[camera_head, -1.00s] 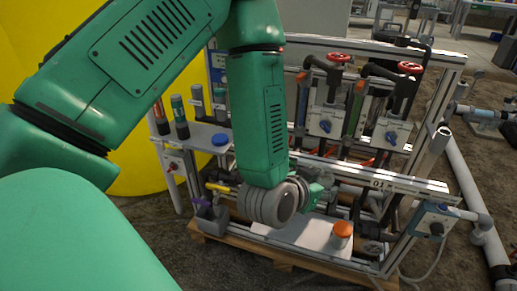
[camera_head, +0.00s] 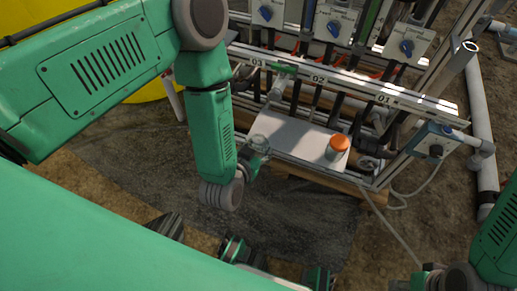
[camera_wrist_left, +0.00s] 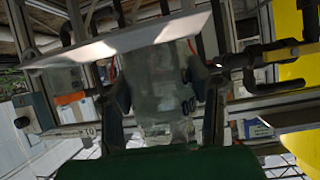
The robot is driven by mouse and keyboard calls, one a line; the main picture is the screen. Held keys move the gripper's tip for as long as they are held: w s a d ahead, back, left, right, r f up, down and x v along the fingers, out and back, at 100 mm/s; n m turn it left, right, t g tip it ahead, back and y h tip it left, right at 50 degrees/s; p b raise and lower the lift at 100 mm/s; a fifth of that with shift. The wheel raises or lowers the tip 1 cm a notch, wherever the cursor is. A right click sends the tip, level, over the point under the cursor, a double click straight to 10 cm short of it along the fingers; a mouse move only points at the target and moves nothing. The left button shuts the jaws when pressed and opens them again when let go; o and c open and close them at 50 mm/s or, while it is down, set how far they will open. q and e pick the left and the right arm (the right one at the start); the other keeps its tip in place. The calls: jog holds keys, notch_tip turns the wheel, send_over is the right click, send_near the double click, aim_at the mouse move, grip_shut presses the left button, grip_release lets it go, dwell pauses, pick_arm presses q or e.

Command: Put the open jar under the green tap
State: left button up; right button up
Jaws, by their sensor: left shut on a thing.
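The clear open jar (camera_head: 259,143) is at the front left edge of the white shelf (camera_head: 290,131) in the head view. My left gripper (camera_head: 252,160) is shut on it. In the left wrist view the jar (camera_wrist_left: 165,92) stands between the two dark fingers (camera_wrist_left: 165,112), with the shelf's pale edge crossing its upper part. Whether jar and shelf touch, I cannot tell. The green tap (camera_head: 284,68) is on the rail by label 03, above and behind the jar. My right gripper (camera_head: 428,279) is at the bottom right, apart from the skid; its fingers are unclear.
A jar with an orange lid (camera_head: 337,148) stands at the shelf's right end. Panels with blue knobs (camera_head: 334,27) rise behind the rail. A blue-grey box (camera_head: 434,141) and a hanging cable are at the right.

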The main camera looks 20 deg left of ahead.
pick_arm(q)
jog(key=shift+s+d+f, duration=0.1)
jog(key=shift+d+f, duration=0.15)
jog(key=shift+f, duration=0.15)
jog(key=shift+w+d+f+b, duration=0.1)
jog(key=shift+w+f+b, duration=0.1)
jog(key=shift+w+b, duration=0.25)
jog(key=b, duration=0.3)
send_near(275, 129)
jog(key=shift+x, duration=0.95)
jog(key=shift+w+d+f+b, duration=0.15)
jog(key=shift+w+b, duration=0.4)
jog(key=shift+w, duration=1.2)
jog(key=shift+w+d+b, duration=0.15)
jog(key=shift+w+b, duration=0.35)
jog(key=shift+w, duration=1.3)
jog(key=shift+f, duration=0.3)
jog(key=o, duration=1.1)
